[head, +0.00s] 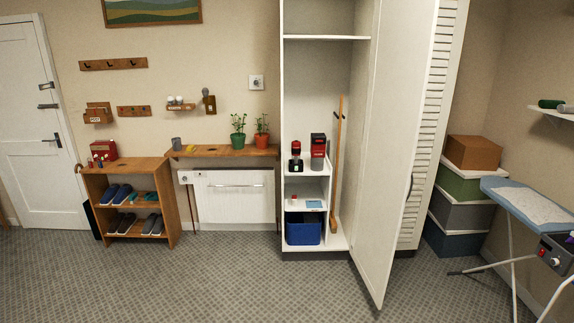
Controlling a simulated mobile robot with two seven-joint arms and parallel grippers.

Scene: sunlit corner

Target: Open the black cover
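I cannot make out for certain which thing is the black cover. In the head view, a small black and red device (296,157) stands on a shelf of the open white cabinet. A red and dark device (318,153) stands to its right. A dark box with a red knob (555,254) is at the right edge, below the ironing board. A flat black thing (93,220) stands at the left side of the shoe rack. Neither of my grippers shows in the view.
The tall cabinet door (385,150) stands open and reaches forward. A blue bin (303,229) sits low in the cabinet. The ironing board (535,206) and stacked boxes (466,187) fill the right side. A shoe rack (163,188) stands left. The middle floor is clear.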

